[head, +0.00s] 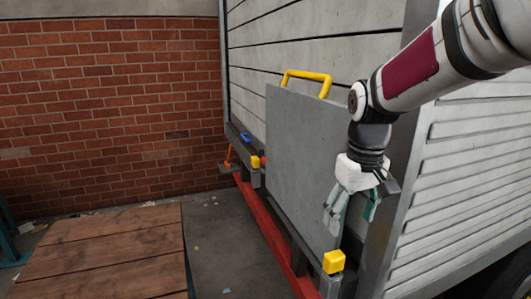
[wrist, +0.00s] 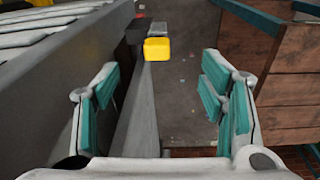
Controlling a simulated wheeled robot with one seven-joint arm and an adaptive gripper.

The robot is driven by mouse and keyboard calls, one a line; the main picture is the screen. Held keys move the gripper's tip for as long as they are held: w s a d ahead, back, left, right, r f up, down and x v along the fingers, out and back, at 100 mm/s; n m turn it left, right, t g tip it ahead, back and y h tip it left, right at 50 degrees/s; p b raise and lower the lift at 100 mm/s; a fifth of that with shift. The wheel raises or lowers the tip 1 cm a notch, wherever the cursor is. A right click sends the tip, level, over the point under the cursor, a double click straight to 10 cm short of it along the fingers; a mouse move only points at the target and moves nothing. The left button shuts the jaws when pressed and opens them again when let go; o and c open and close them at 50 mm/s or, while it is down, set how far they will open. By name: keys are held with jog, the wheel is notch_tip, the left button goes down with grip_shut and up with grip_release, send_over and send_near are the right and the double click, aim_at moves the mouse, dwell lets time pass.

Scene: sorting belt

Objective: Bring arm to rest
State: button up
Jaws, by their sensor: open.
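My gripper (head: 350,210) hangs from my arm at the right of the head view, pointing down in front of a grey panel (head: 298,160) with a yellow handle (head: 308,77).
A yellow-capped post (head: 333,262) stands just below my gripper; a yellow block also shows in the wrist view (wrist: 157,49). A red rail (head: 268,232) runs along the panel's base. A wooden-topped table (head: 105,250) stands at left. Bare floor (head: 220,240) lies between.

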jog(key=s+r+m+t, duration=0.1)
jog(key=s+r+t, duration=0.1)
jog(key=s, duration=0.8)
jog(key=s+r+m+t, duration=0.2)
jog(key=s+r, duration=0.1)
jog(key=s, duration=0.7)
jog(key=shift+r, duration=0.15)
